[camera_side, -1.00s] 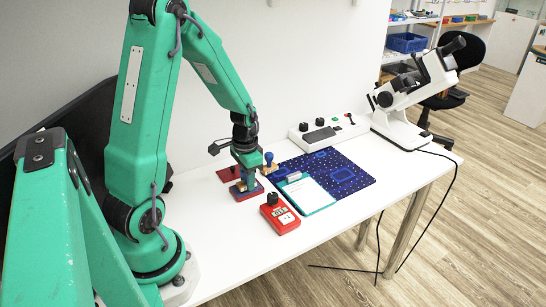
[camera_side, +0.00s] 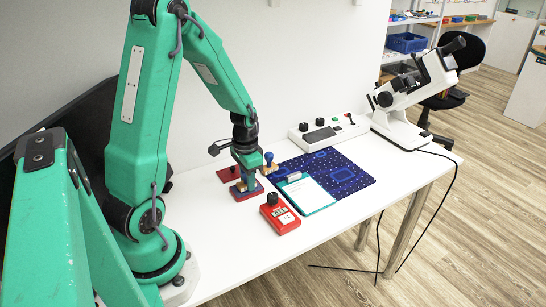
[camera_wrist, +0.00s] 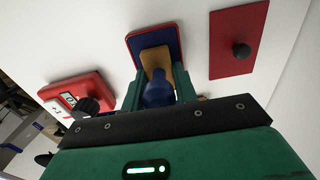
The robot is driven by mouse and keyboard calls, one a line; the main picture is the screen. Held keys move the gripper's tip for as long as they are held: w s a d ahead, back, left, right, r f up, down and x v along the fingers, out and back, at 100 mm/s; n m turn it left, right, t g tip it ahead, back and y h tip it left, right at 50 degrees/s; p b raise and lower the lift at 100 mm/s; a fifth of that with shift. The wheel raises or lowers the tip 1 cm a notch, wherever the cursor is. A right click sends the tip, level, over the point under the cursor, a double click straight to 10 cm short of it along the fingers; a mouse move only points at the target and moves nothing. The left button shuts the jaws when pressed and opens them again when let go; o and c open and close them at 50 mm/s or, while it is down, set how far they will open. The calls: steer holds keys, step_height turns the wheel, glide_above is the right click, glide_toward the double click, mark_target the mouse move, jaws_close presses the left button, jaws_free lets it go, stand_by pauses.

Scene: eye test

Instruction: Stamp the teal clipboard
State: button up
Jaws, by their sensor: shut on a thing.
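The teal clipboard (camera_side: 320,210) lies flat with white paper and a grey clip, partly over the dark blue patterned mat (camera_side: 345,180). My gripper (camera_side: 246,181) is left of it, pointing down over a red-rimmed blue ink pad (camera_side: 234,192). In the wrist view my gripper (camera_wrist: 157,88) is shut on the blue handle of a stamp (camera_wrist: 157,94). The stamp's tan base is over the blue pad (camera_wrist: 137,42); I cannot tell whether they touch. The clipboard is not visible in the wrist view. The side view mostly hides the held stamp behind the fingers.
A second blue-handled stamp (camera_side: 268,160) stands just right of my gripper. A dark red lid with a black knob (camera_wrist: 232,45) lies beside the pad. A red meter (camera_side: 281,219) sits between pad and clipboard's front. A control box (camera_side: 325,134) and microscope (camera_side: 405,110) stand behind.

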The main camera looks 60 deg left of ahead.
stand_by(0.6)
steer(key=shift+r, duration=3.5)
steer(key=shift+w, duration=0.1)
steer(key=shift+w+d, duration=0.35)
steer(key=shift+w, duration=0.15)
steer(key=w+d, duration=1.2)
steer(key=w, duration=0.1)
steer(key=shift+f, duration=0.2)
steer(key=shift+f, duration=0.15)
steer(key=shift+f, duration=2.85)
